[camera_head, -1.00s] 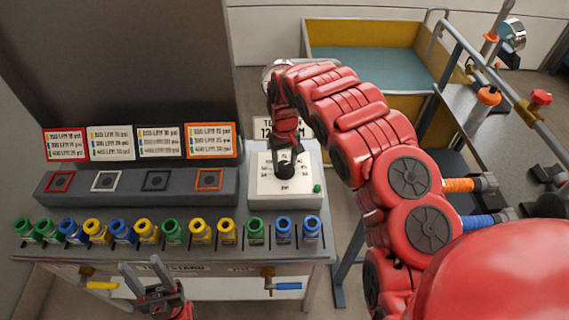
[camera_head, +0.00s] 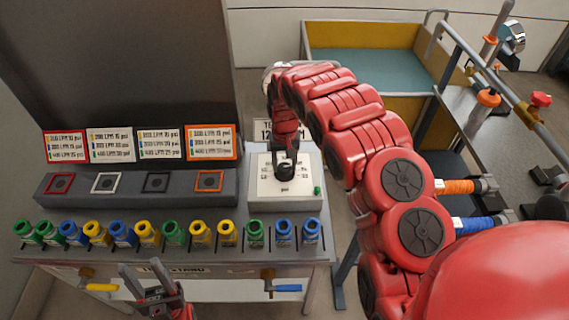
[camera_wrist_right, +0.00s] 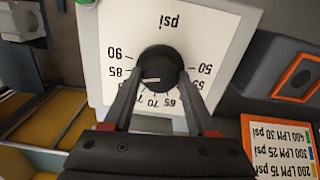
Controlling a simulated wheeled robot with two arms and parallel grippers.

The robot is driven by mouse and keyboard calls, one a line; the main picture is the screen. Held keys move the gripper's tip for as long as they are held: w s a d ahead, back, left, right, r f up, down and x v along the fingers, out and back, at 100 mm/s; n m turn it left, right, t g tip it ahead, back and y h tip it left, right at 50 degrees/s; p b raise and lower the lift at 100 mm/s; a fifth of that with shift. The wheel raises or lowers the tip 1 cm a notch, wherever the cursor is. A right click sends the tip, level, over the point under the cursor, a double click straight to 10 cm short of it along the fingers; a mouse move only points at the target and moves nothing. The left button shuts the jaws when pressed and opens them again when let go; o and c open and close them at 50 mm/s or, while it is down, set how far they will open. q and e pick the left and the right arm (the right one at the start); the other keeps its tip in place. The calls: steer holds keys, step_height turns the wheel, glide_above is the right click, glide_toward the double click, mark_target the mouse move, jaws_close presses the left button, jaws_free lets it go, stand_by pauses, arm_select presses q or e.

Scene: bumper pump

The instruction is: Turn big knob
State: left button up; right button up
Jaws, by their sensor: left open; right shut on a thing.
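The big black knob (camera_wrist_right: 160,68) sits in the middle of a white psi dial plate (camera_wrist_right: 115,35) with printed numbers. A short white mark shows on the knob, near the left finger in the right wrist view. My right gripper (camera_wrist_right: 157,78) is shut on the knob, one finger on each side; the fingers cover some of the dial numbers. In the head view, the knob (camera_head: 285,172) is on the dial box (camera_head: 300,200), with my right gripper (camera_head: 285,162) reaching down onto it. My left gripper (camera_head: 148,276) is open and empty in front of the bench's front edge.
A row of coloured valves, including a blue one (camera_head: 283,230), lines the bench front. A grey block with square frames (camera_head: 120,187) and label cards (camera_head: 211,141) stand left of the dial box. A small green button (camera_head: 317,190) is on the box's right corner.

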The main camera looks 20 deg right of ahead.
steer(key=o, duration=1.4)
steer(key=shift+c, duration=0.2)
steer(key=shift+r, duration=0.15)
step_height(320, 180, up, 9)
steer(key=p, duration=0.9)
step_height(320, 180, up, 8)
steer(key=p, duration=0.4)
glide_above(285, 167)
steer(key=shift+w+a, duration=0.1)
